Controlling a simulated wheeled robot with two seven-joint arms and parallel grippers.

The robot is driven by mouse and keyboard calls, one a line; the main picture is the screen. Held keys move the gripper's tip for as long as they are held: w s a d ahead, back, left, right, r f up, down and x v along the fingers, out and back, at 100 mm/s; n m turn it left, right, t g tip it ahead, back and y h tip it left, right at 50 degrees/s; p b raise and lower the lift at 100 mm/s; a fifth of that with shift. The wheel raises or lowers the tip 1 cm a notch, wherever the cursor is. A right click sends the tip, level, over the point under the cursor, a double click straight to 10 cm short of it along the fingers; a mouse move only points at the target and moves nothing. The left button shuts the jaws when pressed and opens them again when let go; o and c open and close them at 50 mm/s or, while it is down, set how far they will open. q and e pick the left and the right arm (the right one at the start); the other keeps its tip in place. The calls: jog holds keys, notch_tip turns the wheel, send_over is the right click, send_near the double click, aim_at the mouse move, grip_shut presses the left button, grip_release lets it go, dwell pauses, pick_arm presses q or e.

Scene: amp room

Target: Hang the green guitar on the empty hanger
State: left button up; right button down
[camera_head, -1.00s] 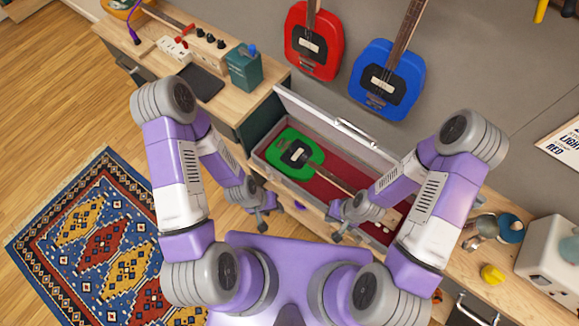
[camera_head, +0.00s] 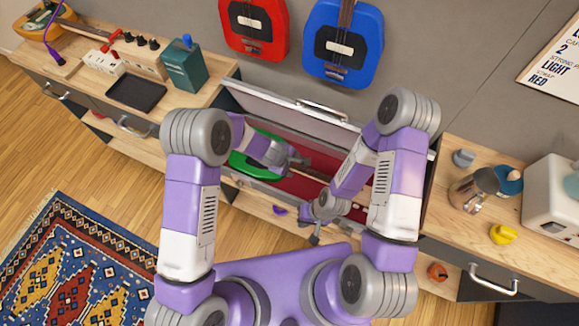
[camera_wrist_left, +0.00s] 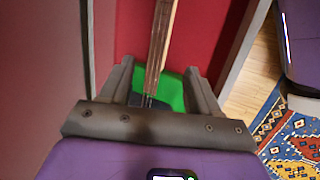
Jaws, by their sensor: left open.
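The green guitar (camera_head: 240,165) lies in the open, red-lined case (camera_head: 275,103), its body at the left and its neck toward the right. My left forearm hides part of its body in the head view. My left gripper (camera_head: 300,165) is over the guitar. In the left wrist view the open left gripper (camera_wrist_left: 160,80) has the brown neck (camera_wrist_left: 160,45) between its fingers, with the green body (camera_wrist_left: 172,92) behind; contact cannot be told. My right gripper (camera_head: 315,237) is low near the front of the case, and its jaws are too small to judge. No empty hanger is in view.
A red guitar (camera_head: 254,28) and a blue guitar (camera_head: 342,42) hang on the grey wall above the case. The left counter holds a teal canister (camera_head: 184,66) and a black tray (camera_head: 136,93). The right counter holds a yellow object (camera_head: 503,233) and a white appliance (camera_head: 552,200).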

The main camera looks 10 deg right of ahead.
aim_at(301, 169)
pick_arm(q)
jog(key=b+x, duration=0.3)
jog(key=x, duration=0.7)
jog(key=shift+f+b, duration=0.2)
jog(key=shift+b, duration=0.1)
grip_shut()
dwell(1.5)
jog(key=shift+w+d+r, duration=0.1)
jog(key=shift+d+r, duration=0.05)
jog(key=shift+r+p, duration=0.25)
jog(key=shift+p, duration=0.05)
notch_tip(301, 169, up, 12)
jog(key=p, duration=1.1)
jog(key=shift+r, duration=0.25)
dwell(0.6)
